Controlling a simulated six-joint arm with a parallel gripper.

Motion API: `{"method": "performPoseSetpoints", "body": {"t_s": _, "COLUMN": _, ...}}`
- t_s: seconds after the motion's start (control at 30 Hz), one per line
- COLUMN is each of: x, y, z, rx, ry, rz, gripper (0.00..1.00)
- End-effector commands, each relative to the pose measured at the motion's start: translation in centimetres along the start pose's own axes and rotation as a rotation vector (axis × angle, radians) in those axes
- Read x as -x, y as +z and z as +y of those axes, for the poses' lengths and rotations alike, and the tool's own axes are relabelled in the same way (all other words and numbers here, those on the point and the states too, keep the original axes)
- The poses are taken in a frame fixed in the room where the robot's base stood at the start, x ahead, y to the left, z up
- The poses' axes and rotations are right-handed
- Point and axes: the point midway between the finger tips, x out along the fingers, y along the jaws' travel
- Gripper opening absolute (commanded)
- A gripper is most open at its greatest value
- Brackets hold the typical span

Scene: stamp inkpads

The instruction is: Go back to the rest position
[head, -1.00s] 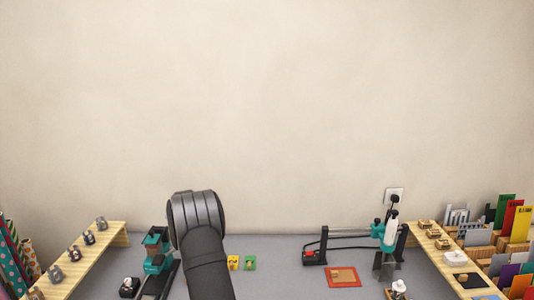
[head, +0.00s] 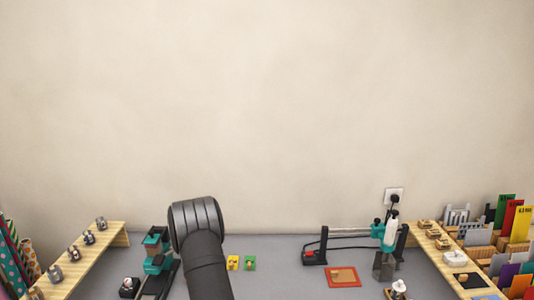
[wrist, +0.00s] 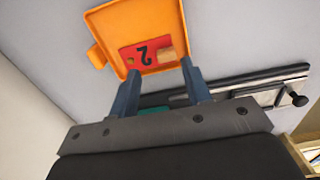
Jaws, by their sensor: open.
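My gripper (wrist: 158,70) is open in the wrist view, its two blue-grey fingers apart with nothing seen between them. An orange tray or inkpad (wrist: 112,30) lies beyond the fingertips on the grey surface. It holds a red label (wrist: 138,56) with a black 2 and a small wooden block (wrist: 166,52). I cannot tell whether the fingertips touch it. In the head view my arm rises in front of the bench and my gripper is not visible there.
A teal press (head: 157,250) stands left of my arm. Yellow (head: 233,262) and green (head: 249,262) pads lie to its right. Farther right are a red tray (head: 330,283) and a teal-and-white tool (head: 390,235). Wooden shelves (head: 115,236) flank both sides.

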Motion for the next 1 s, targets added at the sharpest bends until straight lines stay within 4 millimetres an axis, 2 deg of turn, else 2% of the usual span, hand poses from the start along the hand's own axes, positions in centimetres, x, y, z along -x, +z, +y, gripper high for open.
{"method": "performPoseSetpoints", "body": {"t_s": 0.67, "x": 7.1, "y": 11.6, "z": -1.9, "rx": -0.003, "ry": 0.000, "rz": 0.000, "gripper": 0.44}}
{"method": "performPoseSetpoints", "body": {"t_s": 1.0, "x": 7.8, "y": 6.3, "z": -6.3, "rx": 0.004, "ry": -0.001, "rz": 0.000, "gripper": 0.44}}
